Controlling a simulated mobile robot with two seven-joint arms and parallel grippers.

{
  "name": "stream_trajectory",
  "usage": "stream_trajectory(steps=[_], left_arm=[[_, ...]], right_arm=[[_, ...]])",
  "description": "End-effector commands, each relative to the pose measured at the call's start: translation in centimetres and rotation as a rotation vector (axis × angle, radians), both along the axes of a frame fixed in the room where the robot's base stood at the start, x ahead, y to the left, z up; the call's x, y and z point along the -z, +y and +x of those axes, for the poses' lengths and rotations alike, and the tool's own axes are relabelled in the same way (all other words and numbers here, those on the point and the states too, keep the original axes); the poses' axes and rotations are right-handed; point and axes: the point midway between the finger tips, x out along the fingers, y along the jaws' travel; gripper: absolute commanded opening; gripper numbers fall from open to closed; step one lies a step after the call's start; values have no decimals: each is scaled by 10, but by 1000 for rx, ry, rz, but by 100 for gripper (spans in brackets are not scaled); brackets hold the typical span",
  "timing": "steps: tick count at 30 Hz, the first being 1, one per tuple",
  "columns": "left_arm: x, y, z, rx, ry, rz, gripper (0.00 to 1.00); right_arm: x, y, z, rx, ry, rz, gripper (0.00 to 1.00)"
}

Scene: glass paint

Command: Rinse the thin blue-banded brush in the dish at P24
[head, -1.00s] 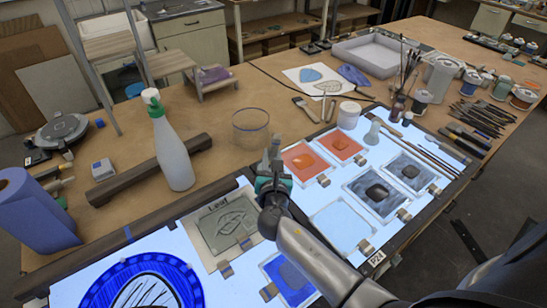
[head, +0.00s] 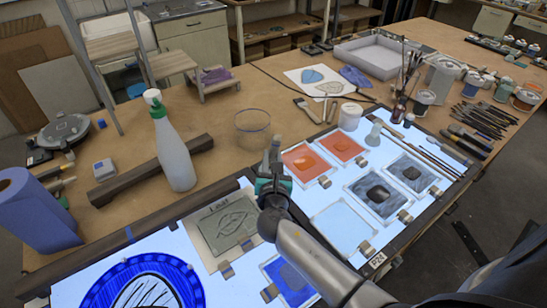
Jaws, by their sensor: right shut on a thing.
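My right gripper (head: 272,178) is shut on a slim thing, taken to be the thin brush. It is mostly hidden by the fingers, and I cannot make out a blue band on it. The gripper is above the light table's back edge, left of the orange tiles. The label P24 (head: 376,260) is at the light table's front right edge. Beside it lies a pale blue square dish (head: 343,226), right of my right forearm and apart from the gripper. My left gripper is not in view.
A clear round pot (head: 252,127) stands just behind the gripper. Orange tiles (head: 306,164), dark tiles (head: 378,193) and a blue tile (head: 290,280) lie on the light table. Several tools (head: 484,118) and jars crowd the right.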

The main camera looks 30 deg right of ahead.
Motion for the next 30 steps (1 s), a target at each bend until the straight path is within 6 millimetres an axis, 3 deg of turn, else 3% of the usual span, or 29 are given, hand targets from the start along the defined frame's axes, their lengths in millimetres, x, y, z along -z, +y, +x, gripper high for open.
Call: stream_trajectory(steps=[15,30], left_arm=[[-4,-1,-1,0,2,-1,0],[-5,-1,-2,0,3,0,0]], right_arm=[[-1,-10,2,-1,0,0,0],[0,2,0,0,0,0,0]])
